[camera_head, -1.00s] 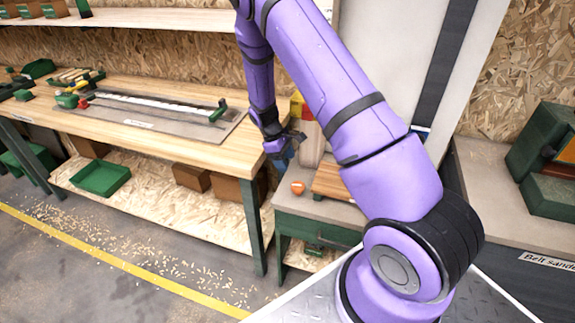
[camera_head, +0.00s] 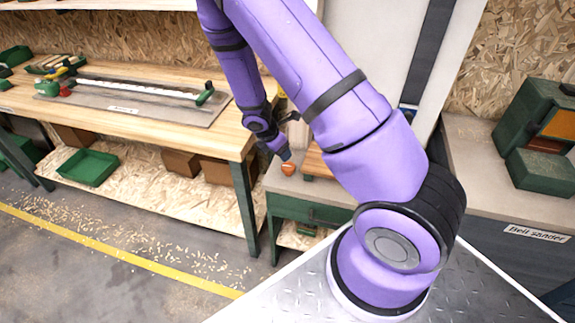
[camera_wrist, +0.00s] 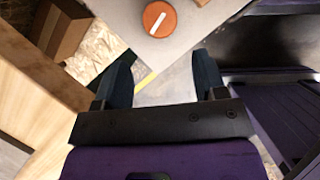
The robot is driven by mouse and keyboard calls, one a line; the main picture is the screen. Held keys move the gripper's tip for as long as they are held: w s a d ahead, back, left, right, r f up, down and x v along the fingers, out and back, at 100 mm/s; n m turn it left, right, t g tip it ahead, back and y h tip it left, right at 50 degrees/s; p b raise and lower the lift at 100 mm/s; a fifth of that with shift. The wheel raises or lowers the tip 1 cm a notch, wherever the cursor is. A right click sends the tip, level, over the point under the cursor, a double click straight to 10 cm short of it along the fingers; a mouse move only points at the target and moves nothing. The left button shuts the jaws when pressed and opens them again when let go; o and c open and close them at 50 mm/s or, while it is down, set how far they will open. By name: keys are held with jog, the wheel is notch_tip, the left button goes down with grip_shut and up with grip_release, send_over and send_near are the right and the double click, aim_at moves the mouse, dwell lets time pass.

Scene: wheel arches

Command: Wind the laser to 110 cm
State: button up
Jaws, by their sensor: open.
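A round orange knob (camera_head: 289,169) with a white line across its top (camera_wrist: 159,20) sits near the front corner of a grey bench top. My gripper (camera_head: 285,155) is at the end of the purple arm, close to the knob in the head view. In the wrist view my gripper (camera_wrist: 162,78) has its two dark fingers spread, with nothing between them. The knob lies beyond the fingertips there, not between them. I cannot make out a laser or a readable centimetre scale; my arm covers part of the bench behind the knob.
A wooden workbench (camera_head: 200,135) stands left of the knob, with a long metal rule (camera_head: 140,90) on it. A green tray (camera_head: 88,167) sits on its lower shelf. A wooden block (camera_head: 316,160) is right of the knob. A belt sander (camera_head: 540,145) stands at the right.

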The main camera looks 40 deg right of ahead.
aim_at(288, 166)
jog(key=shift+x, duration=5.35)
jog(key=c, duration=0.6)
jog(key=shift+c, duration=0.2)
jog(key=shift+m, duration=0.3)
jog(key=m+g, duration=0.2)
jog(key=m, duration=0.2)
jog(key=shift+w+m, duration=0.1)
jog(key=shift+m, duration=0.3)
jog(key=m+g, duration=0.1)
jog(key=m, duration=0.1)
jog(key=m+y, duration=0.1)
jog(key=m, duration=0.2)
jog(key=shift+g+y, duration=0.3)
jog(key=shift+g, duration=0.1)
jog(key=shift+m, duration=0.4)
jog(key=o, duration=0.6)
